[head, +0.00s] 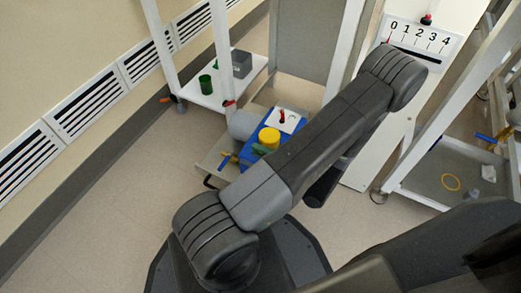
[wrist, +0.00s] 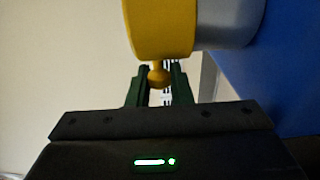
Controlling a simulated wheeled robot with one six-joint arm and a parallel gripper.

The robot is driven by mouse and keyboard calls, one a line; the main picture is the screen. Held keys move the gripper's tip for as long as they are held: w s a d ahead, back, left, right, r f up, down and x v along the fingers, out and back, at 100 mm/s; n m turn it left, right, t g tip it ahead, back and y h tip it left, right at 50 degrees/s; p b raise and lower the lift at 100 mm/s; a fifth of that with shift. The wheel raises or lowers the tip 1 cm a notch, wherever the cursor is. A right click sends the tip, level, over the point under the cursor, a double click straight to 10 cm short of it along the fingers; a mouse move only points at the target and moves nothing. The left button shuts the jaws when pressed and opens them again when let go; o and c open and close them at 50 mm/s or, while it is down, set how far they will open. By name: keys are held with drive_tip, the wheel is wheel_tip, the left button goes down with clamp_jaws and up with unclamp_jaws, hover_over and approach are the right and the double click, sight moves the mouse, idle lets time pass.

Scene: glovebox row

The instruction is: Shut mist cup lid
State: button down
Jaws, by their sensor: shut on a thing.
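In the wrist view, the mist cup lid (wrist: 160,28) is a thick yellow round piece with a small ball knob (wrist: 159,75) at its lower edge. My gripper (wrist: 159,80) has its two dark green fingers shut on this knob, one on each side. A pale grey rounded body (wrist: 228,22), which looks like the cup, is right beside the lid; I cannot tell whether the lid is seated on it. In the head view, a yellow round piece (head: 269,137) shows at the blue unit, partly near my arm.
A blue panel (wrist: 285,65) stands close on the right in the wrist view. In the head view, a low trolley (head: 210,165) carries the blue unit. Behind it, a white shelf (head: 213,98) holds a green cup (head: 206,84) and a grey box (head: 241,63). Floor at left is clear.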

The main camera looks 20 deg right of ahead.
drive_tip(key=shift+f, duration=0.1)
drive_tip(key=c, duration=1.3)
unclamp_jaws()
drive_tip(key=shift+c, duration=0.2)
drive_tip(key=shift+s+d, duration=0.1)
drive_tip(key=p+v, duration=0.4)
drive_tip(key=v, duration=0.9)
drive_tip(key=shift+s+d, duration=0.15)
drive_tip(key=shift+s, duration=0.1)
drive_tip(key=shift+w, duration=0.1)
drive_tip(key=b+x, duration=0.4)
drive_tip(key=x, duration=0.9)
drive_tip(key=shift+w+a, duration=0.25)
drive_tip(key=shift+a, duration=0.05)
